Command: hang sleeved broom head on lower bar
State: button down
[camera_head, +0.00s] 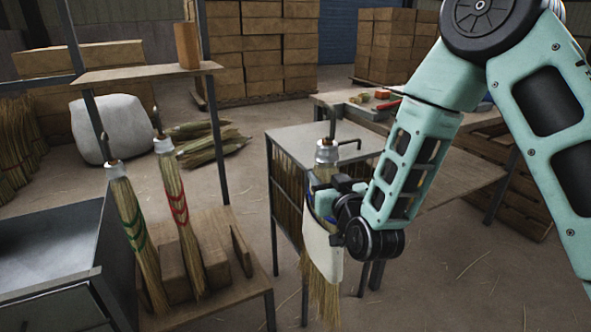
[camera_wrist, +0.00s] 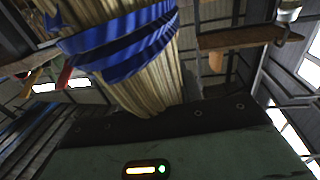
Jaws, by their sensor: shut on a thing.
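My gripper (camera_head: 322,212) is shut on a straw broom head (camera_head: 323,285), with its metal sleeve (camera_head: 327,152) up and its bristles hanging down. Its blue bands (camera_wrist: 125,45) show close up in the wrist view. The white part of my gripper hides much of its middle in the head view. It is in front of the grey table, apart from the rack at left. Two sleeved broom heads are at the rack, one green-banded (camera_head: 133,225) and one red-banded (camera_head: 179,205), both slightly tilted. I cannot clearly make out the lower bar.
The rack's upper wooden shelf (camera_head: 140,73) holds a brown block (camera_head: 187,45). Wooden blocks (camera_head: 208,250) stand on its lower board. A grey metal bin (camera_head: 45,255) is at left. The grey table (camera_head: 300,140) is behind my gripper. Floor shows between rack and table.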

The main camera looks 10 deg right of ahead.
jog(key=w+d+f+h, duration=0.1)
jog(key=d+f, duration=0.2)
jog(key=d, duration=0.4)
jog(key=w+d+f+m+h, duration=0.1)
jog(key=d+f, duration=0.3)
jog(key=d, duration=0.3)
jog(key=shift+w+f, duration=0.15)
jog(key=shift+f, duration=0.6)
jog(key=shift+r, duration=0.15)
